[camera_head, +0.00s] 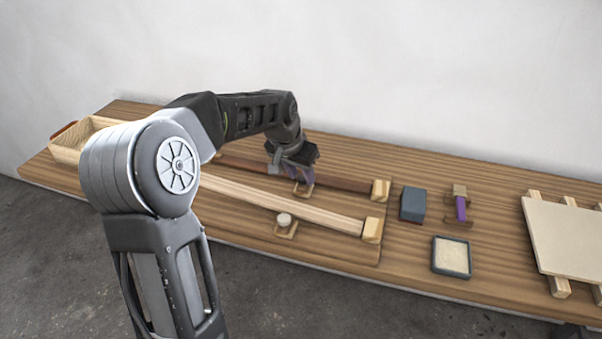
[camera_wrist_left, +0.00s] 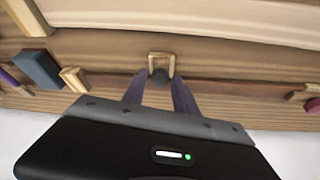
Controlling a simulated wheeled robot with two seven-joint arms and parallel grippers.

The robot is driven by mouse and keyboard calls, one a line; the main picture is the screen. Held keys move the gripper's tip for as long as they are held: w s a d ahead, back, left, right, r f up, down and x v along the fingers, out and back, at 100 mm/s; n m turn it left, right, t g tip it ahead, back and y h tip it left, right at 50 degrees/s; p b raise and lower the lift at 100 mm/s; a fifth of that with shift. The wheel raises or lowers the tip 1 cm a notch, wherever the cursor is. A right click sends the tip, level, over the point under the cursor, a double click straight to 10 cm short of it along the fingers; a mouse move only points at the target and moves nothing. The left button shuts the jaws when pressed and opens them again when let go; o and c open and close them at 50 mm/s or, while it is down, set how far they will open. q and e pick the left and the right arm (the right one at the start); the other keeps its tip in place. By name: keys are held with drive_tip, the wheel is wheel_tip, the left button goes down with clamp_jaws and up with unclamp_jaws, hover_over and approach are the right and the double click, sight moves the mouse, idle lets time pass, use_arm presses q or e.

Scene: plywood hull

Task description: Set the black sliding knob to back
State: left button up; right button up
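The black sliding knob (camera_wrist_left: 160,76) shows in the left wrist view as a dark round shape on a small light wooden slider (camera_wrist_left: 161,57). The slider sits at the dark brown rail (camera_head: 345,182), the rear one of two rails. My left gripper (camera_head: 302,180) is down over this rail. In the left wrist view its two purple fingers (camera_wrist_left: 158,88) are apart, one on each side of the knob. I cannot tell whether they touch it. In the head view the gripper hides the knob. My right gripper is not in view.
A light rail (camera_head: 320,213) runs in front, with a white knob (camera_head: 284,218) on a slider. Wooden end blocks (camera_head: 381,190) cap the rails. A blue-grey block (camera_head: 413,204), a purple piece (camera_head: 461,208), a sand-coloured tray (camera_head: 436,257) and a pale board (camera_head: 570,238) lie right. A wooden box (camera_head: 62,153) stands left.

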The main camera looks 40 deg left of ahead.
use_arm(q)
drive_tip(key=shift+o, duration=1.2)
drive_tip(key=v, duration=0.7)
drive_tip(key=shift+r, duration=0.35)
drive_tip(key=shift+s+r, duration=0.1)
drive_tip(key=shift+s, duration=0.05)
